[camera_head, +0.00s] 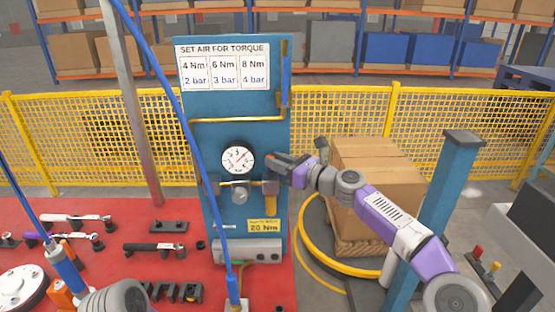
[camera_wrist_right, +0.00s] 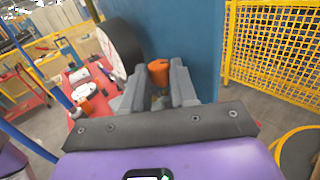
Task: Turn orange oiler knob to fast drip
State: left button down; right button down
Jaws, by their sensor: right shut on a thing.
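The orange oiler knob (camera_wrist_right: 158,72) shows in the right wrist view between the fingertips of my right gripper (camera_wrist_right: 160,88). The grey fingers stand on either side of it and are shut on it. In the head view my right gripper (camera_head: 276,169) reaches in from the right to the oiler (camera_head: 271,192) on the blue panel (camera_head: 215,135), right of the round pressure gauge (camera_head: 238,158). The gripper largely hides the knob there, so its setting cannot be read. My left gripper is not in view; only a grey part of my left arm shows at the bottom left.
A blue hose (camera_head: 181,110) hangs in front of the panel. Several tools lie on the red table (camera_head: 130,215) at left. A blue post (camera_head: 440,200) stands behind my right forearm, and boxes (camera_head: 375,180) sit on a pallet behind it.

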dwell(0.4)
jog(key=c, duration=1.2)
grip_release()
